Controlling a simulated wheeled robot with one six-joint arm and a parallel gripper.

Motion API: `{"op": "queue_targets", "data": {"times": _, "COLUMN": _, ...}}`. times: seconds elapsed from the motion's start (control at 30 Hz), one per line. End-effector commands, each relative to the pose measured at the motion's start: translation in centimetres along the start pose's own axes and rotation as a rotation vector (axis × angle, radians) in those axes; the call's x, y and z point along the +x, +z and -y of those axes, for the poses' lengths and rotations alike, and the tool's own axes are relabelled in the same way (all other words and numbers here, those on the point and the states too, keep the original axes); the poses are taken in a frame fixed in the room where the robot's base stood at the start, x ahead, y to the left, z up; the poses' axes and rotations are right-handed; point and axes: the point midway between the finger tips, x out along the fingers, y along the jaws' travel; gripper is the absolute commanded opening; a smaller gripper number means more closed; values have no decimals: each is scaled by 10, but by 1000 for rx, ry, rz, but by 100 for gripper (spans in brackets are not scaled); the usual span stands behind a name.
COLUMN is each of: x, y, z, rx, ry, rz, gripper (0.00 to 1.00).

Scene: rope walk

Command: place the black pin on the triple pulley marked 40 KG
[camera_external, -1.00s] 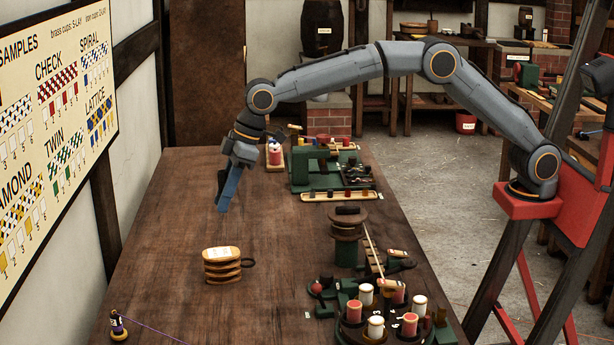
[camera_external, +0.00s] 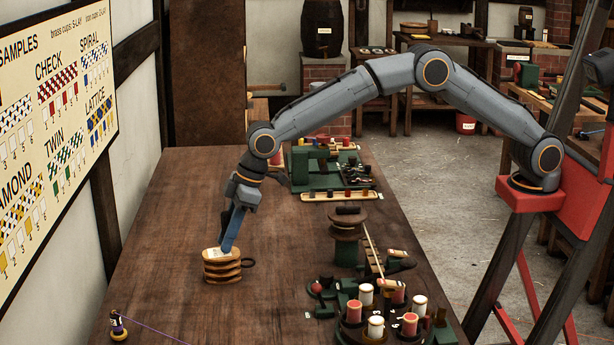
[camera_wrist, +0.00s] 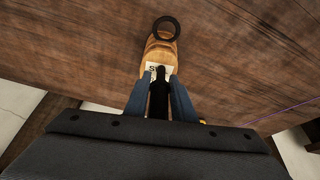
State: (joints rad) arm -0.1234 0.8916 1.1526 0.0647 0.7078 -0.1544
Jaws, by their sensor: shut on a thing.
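My gripper (camera_external: 227,248) is shut on the black pin (camera_wrist: 158,95), which shows between the blue fingers in the wrist view. The triple pulley (camera_external: 222,268) is a stack of wooden discs with a dark ring at its right side, on the left part of the table. A pale label lies on its top; its writing is too small to read fully. The fingertips are at or just above the pulley's top; I cannot tell whether the pin touches it. In the wrist view the pulley (camera_wrist: 160,52) lies beyond the fingertips, its ring at the far end.
A dark wooden capstan (camera_external: 346,240) and a carousel of red and white bobbins (camera_external: 376,328) stand to the right. The table around the pulley is clear.

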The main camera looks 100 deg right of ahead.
Motion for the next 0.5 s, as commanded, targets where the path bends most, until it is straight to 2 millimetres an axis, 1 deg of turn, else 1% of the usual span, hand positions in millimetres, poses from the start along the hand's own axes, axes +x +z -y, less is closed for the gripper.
{"op": "queue_targets", "data": {"times": 0.17, "x": -1, "y": -1, "z": 0, "rx": 0, "ry": 0, "rz": -2, "gripper": 0}}
{"op": "queue_targets", "data": {"times": 0.3, "x": 2, "y": 0, "z": 0, "rx": 0, "ry": 0, "rz": -2, "gripper": 0}}
{"op": "queue_targets", "data": {"times": 0.33, "x": 3, "y": 1, "z": 0, "rx": 0, "ry": 0, "rz": -1, "gripper": 26}}
{"op": "queue_targets", "data": {"times": 0.4, "x": 2, "y": 1, "z": 0, "rx": 0, "ry": 0, "rz": -1, "gripper": 38}}
{"op": "queue_targets", "data": {"times": 0.43, "x": 2, "y": 1, "z": 0, "rx": 0, "ry": 0, "rz": -1, "gripper": 42}}
{"op": "queue_targets", "data": {"times": 0.5, "x": 2, "y": 1, "z": 0, "rx": 0, "ry": 0, "rz": -1, "gripper": 42}}
